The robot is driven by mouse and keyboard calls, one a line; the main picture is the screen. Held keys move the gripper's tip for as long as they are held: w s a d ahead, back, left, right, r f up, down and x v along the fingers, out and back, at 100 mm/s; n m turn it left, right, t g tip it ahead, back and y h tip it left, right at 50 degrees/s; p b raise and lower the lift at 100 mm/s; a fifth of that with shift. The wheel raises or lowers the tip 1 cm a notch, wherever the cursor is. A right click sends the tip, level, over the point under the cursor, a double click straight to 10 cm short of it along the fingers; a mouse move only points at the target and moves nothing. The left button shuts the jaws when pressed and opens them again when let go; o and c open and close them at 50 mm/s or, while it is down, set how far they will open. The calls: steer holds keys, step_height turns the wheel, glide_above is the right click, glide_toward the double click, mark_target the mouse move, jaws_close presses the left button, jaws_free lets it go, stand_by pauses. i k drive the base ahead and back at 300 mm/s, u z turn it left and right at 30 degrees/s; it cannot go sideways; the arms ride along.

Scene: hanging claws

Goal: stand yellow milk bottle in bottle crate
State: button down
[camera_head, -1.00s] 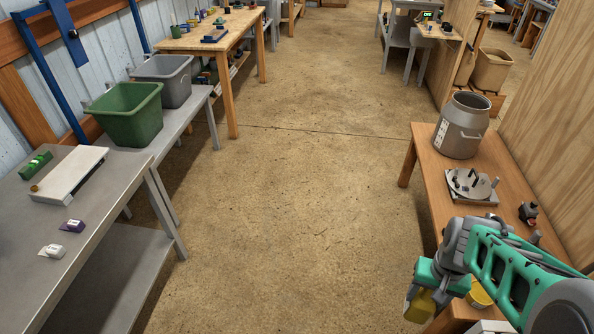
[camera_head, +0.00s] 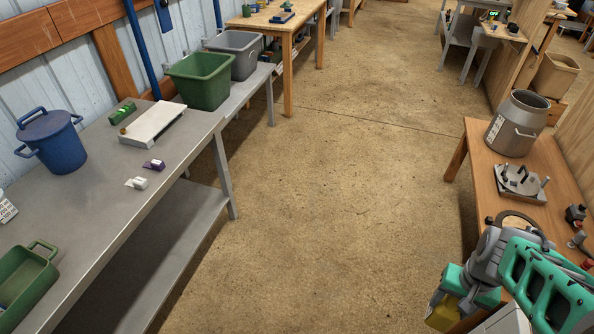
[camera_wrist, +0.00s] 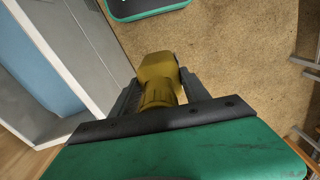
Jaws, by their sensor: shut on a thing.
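The yellow milk bottle (camera_wrist: 158,80) is between the two fingers of my gripper (camera_wrist: 160,92) in the wrist view, shut on it. In the head view the bottle (camera_head: 442,313) shows at the lower right, under my gripper (camera_head: 452,292), beside the wooden table and over the floor side. My gripper hides part of the bottle. I cannot make out a bottle crate for certain. A green container with a handle (camera_head: 24,284) is cut by the left edge, on the metal bench, far from my gripper.
The metal bench (camera_head: 95,225) at left carries a blue lidded pot (camera_head: 50,140), a white board (camera_head: 153,122) and small cartons. Green (camera_head: 200,82) and grey (camera_head: 238,55) bins stand behind. The wooden table (camera_head: 482,165) holds a metal can (camera_head: 517,124). Floor between is clear.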

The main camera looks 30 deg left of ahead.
mark_target(21, 291)
steer(key=u, duration=0.6)
steer(key=i, duration=0.6)
steer(key=u, duration=1.5)
steer(key=i, duration=0.7)
steer(key=u, duration=1.45)
steer(key=i, duration=0.9)
steer(key=u, duration=1.65)
steer(key=i, duration=0.8)
steer(key=u, duration=0.7)
